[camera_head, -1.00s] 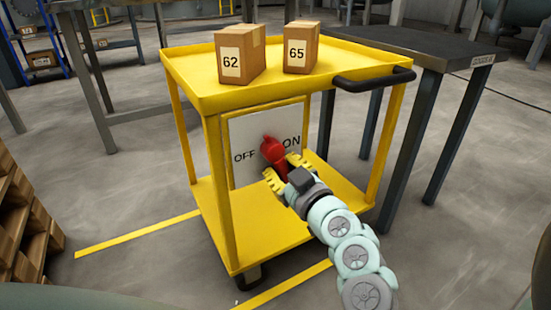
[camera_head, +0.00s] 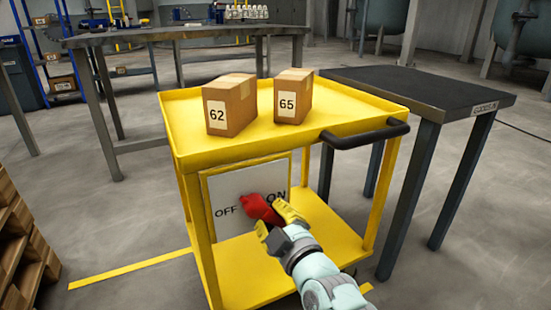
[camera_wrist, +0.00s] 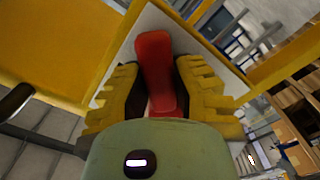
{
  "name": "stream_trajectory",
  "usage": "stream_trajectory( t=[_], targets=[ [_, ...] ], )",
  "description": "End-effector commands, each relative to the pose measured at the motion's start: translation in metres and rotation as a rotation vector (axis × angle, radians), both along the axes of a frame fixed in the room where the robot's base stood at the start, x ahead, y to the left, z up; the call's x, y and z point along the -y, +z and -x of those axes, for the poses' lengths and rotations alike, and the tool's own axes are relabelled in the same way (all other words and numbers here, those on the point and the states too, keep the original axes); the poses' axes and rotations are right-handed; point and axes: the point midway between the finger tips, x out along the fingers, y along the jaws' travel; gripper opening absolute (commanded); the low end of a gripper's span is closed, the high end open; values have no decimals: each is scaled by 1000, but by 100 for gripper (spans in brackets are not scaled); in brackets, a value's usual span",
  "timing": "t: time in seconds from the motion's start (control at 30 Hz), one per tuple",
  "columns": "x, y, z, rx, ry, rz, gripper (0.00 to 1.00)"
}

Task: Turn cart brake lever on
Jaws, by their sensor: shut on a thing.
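The red brake lever (camera_head: 257,208) sits on a white panel (camera_head: 222,196) marked OFF at left and ON at right, on the yellow cart (camera_head: 183,155). In the head view the lever's visible end points up and left, between the two words and partly covering ON. My gripper (camera_head: 275,216) is at the lever, with its yellow fingers around it. In the wrist view the red lever (camera_wrist: 156,70) stands between my two yellow fingers, which are shut on it. The lever's lower part is hidden by my gripper.
Boxes marked 62 (camera_head: 230,106) and 65 (camera_head: 293,96) stand on the cart's top. A black push handle (camera_head: 365,134) juts from its right side. A dark table (camera_head: 420,85) stands close at right. Wooden pallets (camera_head: 22,250) are at left.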

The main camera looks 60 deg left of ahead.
Motion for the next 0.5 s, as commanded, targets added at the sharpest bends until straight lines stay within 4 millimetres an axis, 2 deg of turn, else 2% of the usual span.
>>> stream_trajectory(
  t=[0.27,0.3,0.5],
  targets=[
    [0,1,0,5,1,-2,0],
    [0,1,0,4,1,-2,28],
    [0,1,0,3,1,-1,48]
  ],
)
